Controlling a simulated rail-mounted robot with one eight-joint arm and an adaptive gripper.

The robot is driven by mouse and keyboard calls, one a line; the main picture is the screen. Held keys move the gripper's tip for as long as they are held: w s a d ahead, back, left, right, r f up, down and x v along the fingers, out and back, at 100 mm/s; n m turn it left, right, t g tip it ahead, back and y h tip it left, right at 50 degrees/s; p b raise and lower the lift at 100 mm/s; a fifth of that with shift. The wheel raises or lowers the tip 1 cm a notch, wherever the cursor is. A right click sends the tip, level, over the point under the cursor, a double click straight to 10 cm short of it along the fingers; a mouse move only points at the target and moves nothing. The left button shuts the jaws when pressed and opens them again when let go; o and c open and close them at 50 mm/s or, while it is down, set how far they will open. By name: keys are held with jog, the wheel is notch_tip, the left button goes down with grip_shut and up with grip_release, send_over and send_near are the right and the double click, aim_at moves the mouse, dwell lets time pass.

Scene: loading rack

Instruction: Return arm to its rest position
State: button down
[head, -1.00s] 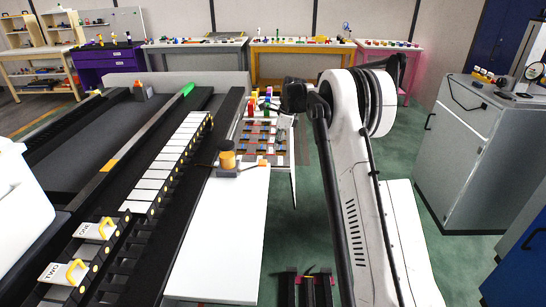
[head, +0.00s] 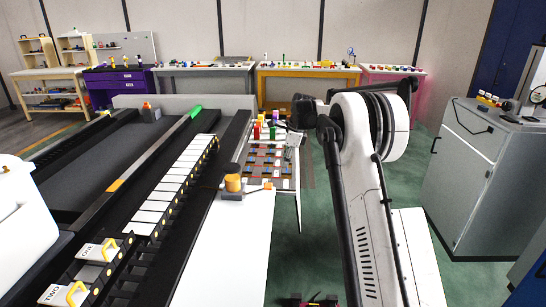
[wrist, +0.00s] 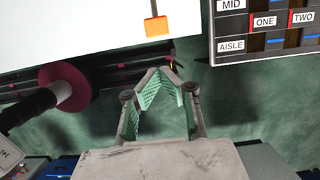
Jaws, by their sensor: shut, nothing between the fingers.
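My gripper (wrist: 159,82) shows in the wrist view with its two green-padded fingers drawn together at the tips and nothing between them. It hangs over the green floor, apart from the white table edge above it in the picture. In the head view my white and black arm (head: 365,200) is folded upright at the right of the table. Its wrist end reaches left near the far end of the slotted board, and the fingers are too small to make out there.
A white table (head: 225,245) bears an orange-and-black device (head: 232,183). Beyond it is the slotted board (head: 268,165), whose labelled rows show in the wrist view (wrist: 231,22). A dark conveyor with white slats (head: 168,188) runs left. A grey cabinet (head: 480,190) stands right, across green floor.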

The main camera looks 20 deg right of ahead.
jog(key=s+a+r+n+t+h, duration=0.1)
jog(key=s+a+r+n, duration=0.3)
jog(key=s+r, duration=0.25)
jog(key=s+a+r+n+t+b, duration=0.1)
jog(key=s+a+r+n, duration=0.2)
jog(key=s+r, duration=0.35)
jog(key=s+a+r+n+t+h, duration=0.1)
jog(key=s+a+r+n, duration=0.3)
jog(key=s, duration=0.5)
jog(key=s+a+f+n+t, duration=0.1)
jog(key=s+a+f+n, duration=0.1)
jog(key=s, duration=0.7)
jog(key=s+a+f+n+t+b, duration=0.1)
jog(key=s+f+n, duration=0.3)
jog(key=s, duration=0.6)
jog(key=s+a+f+n+t, duration=0.1)
jog(key=s+a+f+n, duration=0.1)
jog(key=s+n, duration=0.3)
jog(key=s+f, duration=0.1)
jog(key=s, duration=0.3)
jog(key=shift+s+a+n+h+b, duration=0.2)
jog(key=shift+a+n+h+b, duration=0.1)
jog(key=shift+a+n, duration=0.1)
